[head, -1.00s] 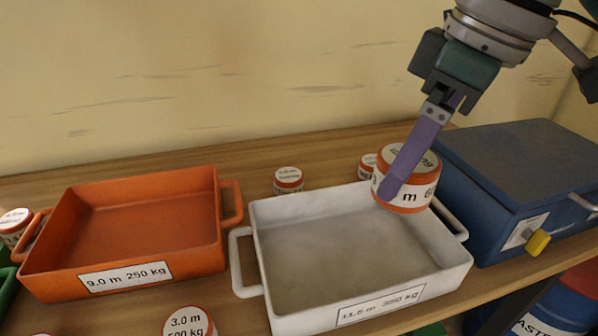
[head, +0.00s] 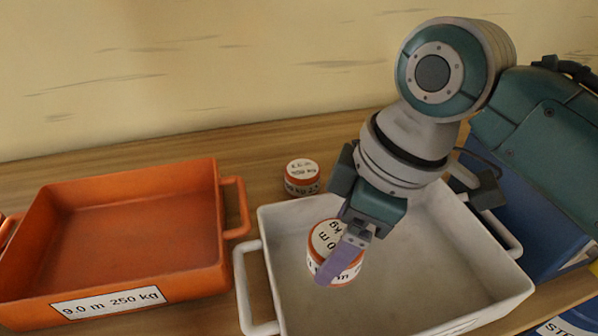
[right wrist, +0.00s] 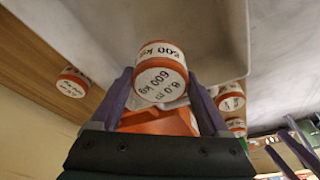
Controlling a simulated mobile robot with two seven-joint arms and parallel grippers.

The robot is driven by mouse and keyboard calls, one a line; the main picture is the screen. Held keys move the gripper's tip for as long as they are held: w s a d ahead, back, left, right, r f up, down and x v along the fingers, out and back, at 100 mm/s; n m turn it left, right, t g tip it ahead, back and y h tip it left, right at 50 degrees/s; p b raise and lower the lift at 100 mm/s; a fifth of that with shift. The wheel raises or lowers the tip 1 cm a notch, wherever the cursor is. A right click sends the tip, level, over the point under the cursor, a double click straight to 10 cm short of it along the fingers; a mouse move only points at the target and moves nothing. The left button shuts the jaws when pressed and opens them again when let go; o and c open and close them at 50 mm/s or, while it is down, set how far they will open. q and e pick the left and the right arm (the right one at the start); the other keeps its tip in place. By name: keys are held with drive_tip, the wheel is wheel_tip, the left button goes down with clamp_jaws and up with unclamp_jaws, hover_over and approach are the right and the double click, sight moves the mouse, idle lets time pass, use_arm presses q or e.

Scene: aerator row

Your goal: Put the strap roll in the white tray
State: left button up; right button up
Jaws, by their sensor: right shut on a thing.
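The strap roll (head: 325,240), white-labelled with orange edges, is held tilted in my right gripper (head: 340,262). The roll is over the inside of the white tray (head: 420,285), near its left side; I cannot tell whether it touches the floor. In the right wrist view the roll (right wrist: 160,72) sits between the two purple fingers, its label reading 8.0 m 600 kg. The pale tray (right wrist: 220,40) fills much of the upper part there. Purple finger-like parts (right wrist: 293,148) at the lower right may be my left gripper; their state is unclear.
An orange tray (head: 130,220) labelled 9.0 m 250 kg stands left of the white tray. Another roll (head: 301,178) stands behind the white tray on the wooden top. A blue box (head: 530,225) is at the right, partly behind my arm.

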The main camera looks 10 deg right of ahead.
drive_tip(key=shift+w+f+b, duration=0.1)
drive_tip(key=shift+f+b, duration=0.45)
drive_tip(key=shift+f, duration=2.35)
drive_tip(key=shift+f, duration=0.2)
drive_tip(key=o, duration=1.4)
drive_tip(key=shift+r, duration=0.1)
